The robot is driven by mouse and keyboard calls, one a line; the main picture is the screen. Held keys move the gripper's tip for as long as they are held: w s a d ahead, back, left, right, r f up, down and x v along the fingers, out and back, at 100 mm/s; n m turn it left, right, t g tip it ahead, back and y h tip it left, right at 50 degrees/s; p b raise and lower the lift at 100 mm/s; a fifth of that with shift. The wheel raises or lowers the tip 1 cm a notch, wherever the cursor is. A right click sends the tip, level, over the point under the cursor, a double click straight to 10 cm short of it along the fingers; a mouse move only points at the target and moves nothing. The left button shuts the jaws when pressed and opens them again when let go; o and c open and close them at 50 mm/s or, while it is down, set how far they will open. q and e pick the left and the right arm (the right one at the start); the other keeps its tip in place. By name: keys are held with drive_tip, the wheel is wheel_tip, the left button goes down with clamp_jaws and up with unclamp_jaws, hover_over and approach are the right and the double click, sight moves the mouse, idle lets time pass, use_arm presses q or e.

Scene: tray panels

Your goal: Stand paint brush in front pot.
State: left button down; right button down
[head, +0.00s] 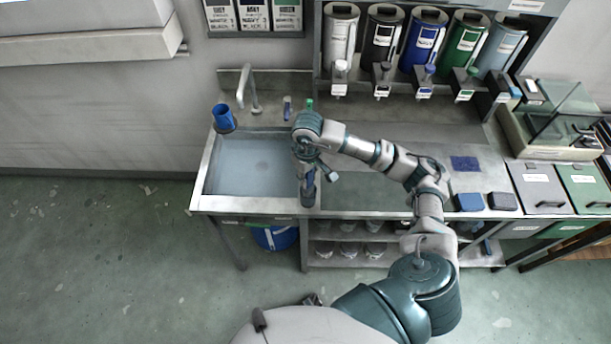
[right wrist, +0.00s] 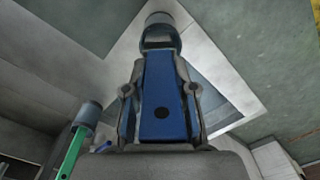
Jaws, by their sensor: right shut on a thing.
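My right gripper (head: 309,178) hangs over the right rim of the sink, pointing down. In the right wrist view its fingers are shut on the blue paint brush (right wrist: 165,85), whose flat handle has a dark round hole. A grey round piece (right wrist: 160,32) shows beyond the fingertips; a dark grey cylinder (head: 308,196) is below the gripper in the head view. I cannot tell whether it is the brush's end or a pot. A green-handled thing (right wrist: 72,155) with a grey cylindrical end stands to the left in the wrist view. My left gripper is out of view.
The sink (head: 260,165) is left of the gripper, with a tap (head: 250,90) and a blue cup (head: 222,117) behind. Paint dispensers (head: 383,45) line the back. Two pads (head: 485,202) lie at the right. A blue bucket (head: 275,238) is below.

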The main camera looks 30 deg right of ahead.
drive_tip(key=shift+w+d, duration=0.1)
drive_tip(key=shift+d, duration=0.2)
drive_tip(key=c, duration=1.1)
unclamp_jaws()
drive_tip(key=shift+d+f, duration=0.1)
drive_tip(key=shift+d, duration=0.05)
drive_tip(key=shift+c, duration=0.2)
drive_tip(key=shift+o, duration=1.4)
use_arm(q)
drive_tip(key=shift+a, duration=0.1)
use_arm(e)
wheel_tip(320, 180, up, 12)
drive_tip(key=a, duration=0.2)
drive_tip(key=shift+w, duration=0.2)
